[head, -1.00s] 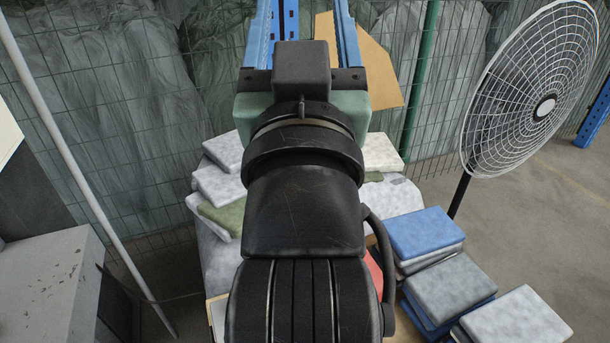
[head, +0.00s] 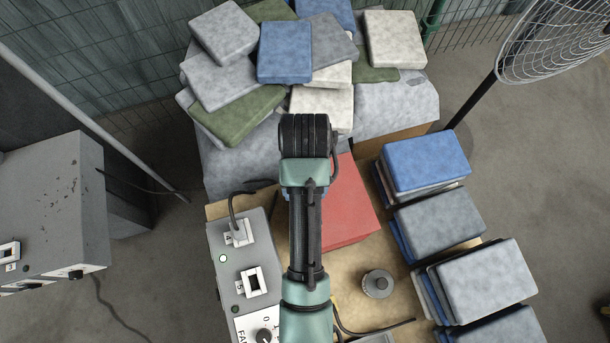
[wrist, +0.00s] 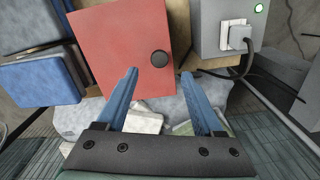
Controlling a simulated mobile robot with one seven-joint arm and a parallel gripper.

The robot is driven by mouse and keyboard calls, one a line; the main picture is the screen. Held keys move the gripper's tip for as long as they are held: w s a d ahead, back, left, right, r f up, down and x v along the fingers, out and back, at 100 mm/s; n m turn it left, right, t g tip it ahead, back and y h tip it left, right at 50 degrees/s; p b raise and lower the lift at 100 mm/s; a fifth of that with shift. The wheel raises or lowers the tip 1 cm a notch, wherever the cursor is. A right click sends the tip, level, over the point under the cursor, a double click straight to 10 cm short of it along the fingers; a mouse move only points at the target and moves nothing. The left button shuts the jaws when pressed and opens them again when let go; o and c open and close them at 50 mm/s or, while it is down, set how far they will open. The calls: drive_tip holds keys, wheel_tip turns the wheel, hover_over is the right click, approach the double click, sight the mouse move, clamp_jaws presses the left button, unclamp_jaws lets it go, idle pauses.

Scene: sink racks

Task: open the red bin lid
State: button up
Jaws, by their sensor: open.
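The red bin (head: 348,205) stands on a tan tabletop in the head view, partly hidden behind my arm. In the wrist view its red face (wrist: 120,50) fills the upper middle, with a round black knob (wrist: 159,58) near its right edge. My gripper (wrist: 158,75) has two blue fingers spread apart with nothing between them. The fingertips point toward the red face, one to each side of the knob and slightly below it in the picture. I cannot tell how far they are from it.
A grey control box (head: 243,270) with a plug and cable stands left of the bin. A small grey round object (head: 378,283) sits in front of it. Stacks of blue and grey pads (head: 427,160) lie right. A heap of pads (head: 285,50) lies behind. A fan (head: 555,40) stands back right.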

sight(331, 197)
wheel_tip(331, 197, down, 9)
drive_tip(key=shift+w+p, duration=0.1)
drive_tip(key=shift+p, duration=0.2)
clamp_jaws()
idle(0.3)
idle(1.1)
